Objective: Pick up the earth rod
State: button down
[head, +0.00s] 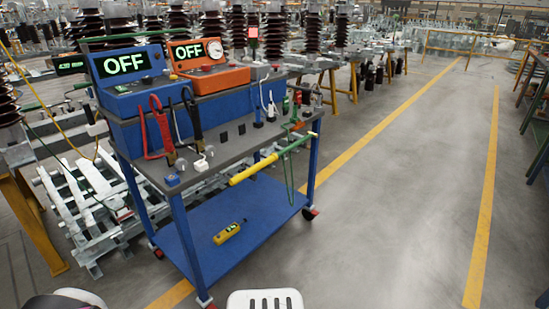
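The earth rod (253,168) appears to be the slim rod along the right edge of the blue trolley's upper shelf. Its near part is a thick yellow handle and its far part is thin and green. It slopes up to the right in the picture, and its yellow end sticks out past the shelf's edge. A green cable (290,180) hangs in a loop below it. What holds the rod to the trolley is too small to tell.
The trolley (185,212) carries a blue box (128,66) and an orange box (208,62), both reading OFF, plus red and black clamps. A yellow handheld device (229,232) lies on its lower shelf. Pale metal frames stand behind it. The floor (400,190) to the right is clear.

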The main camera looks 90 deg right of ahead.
aim_at(273, 157)
jog(key=z, duration=3.9)
jog(key=k+l, duration=0.35)
jog(key=l, duration=0.15)
jog(key=i+j, duration=0.35)
jog(key=j, duration=0.15)
